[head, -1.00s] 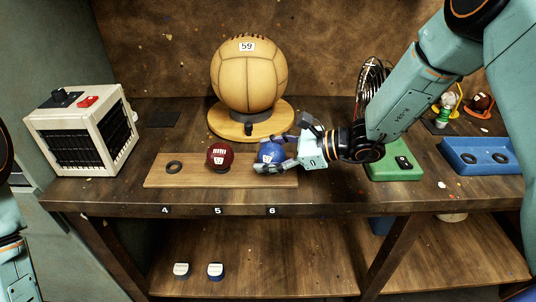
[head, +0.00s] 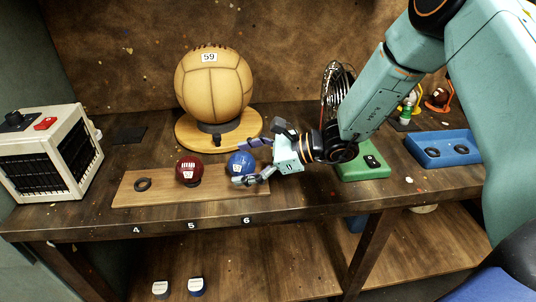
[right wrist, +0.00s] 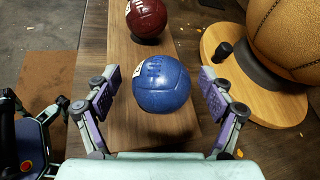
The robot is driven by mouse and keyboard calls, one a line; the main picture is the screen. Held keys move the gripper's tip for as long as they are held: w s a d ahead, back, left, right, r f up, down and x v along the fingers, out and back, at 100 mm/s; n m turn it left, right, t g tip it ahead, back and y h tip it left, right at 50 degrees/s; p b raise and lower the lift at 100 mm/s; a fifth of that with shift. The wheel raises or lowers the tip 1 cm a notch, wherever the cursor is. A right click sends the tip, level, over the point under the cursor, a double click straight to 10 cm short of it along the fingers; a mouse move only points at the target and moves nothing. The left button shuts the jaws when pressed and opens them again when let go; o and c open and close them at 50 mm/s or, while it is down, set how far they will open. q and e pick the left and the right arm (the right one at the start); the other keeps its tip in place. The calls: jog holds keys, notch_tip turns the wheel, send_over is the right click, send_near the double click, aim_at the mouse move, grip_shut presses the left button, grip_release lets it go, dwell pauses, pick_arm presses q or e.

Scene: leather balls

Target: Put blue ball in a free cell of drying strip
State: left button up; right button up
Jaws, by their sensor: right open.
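The blue ball (head: 240,163) sits at the right end of the wooden drying strip (head: 150,198), above label 6. The dark red ball (head: 188,170) sits on the middle cell, above label 5. The left cell (head: 142,184), a dark ring above label 4, is empty. My right gripper (head: 250,162) is open, with its fingers on both sides of the blue ball. In the right wrist view, gaps show between the blue ball (right wrist: 162,85) and both fingers. The cell under the blue ball is hidden. My left gripper is not in view.
A large tan ball (head: 214,88) numbered 59 stands on a round wooden base just behind the strip. A white heater (head: 45,155) stands at the left. A green block (head: 362,168) and a blue tray (head: 440,149) lie to the right.

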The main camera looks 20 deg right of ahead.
jog(key=p+v, duration=0.2)
jog(key=v, duration=0.7)
jog(key=shift+r+p, duration=0.2)
jog(key=shift+p, duration=0.15)
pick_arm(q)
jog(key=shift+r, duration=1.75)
pick_arm(e)
jog(key=shift+s+d+r, duration=0.1)
jog(key=shift+s+d, duration=0.3)
jog(key=shift+d, duration=0.2)
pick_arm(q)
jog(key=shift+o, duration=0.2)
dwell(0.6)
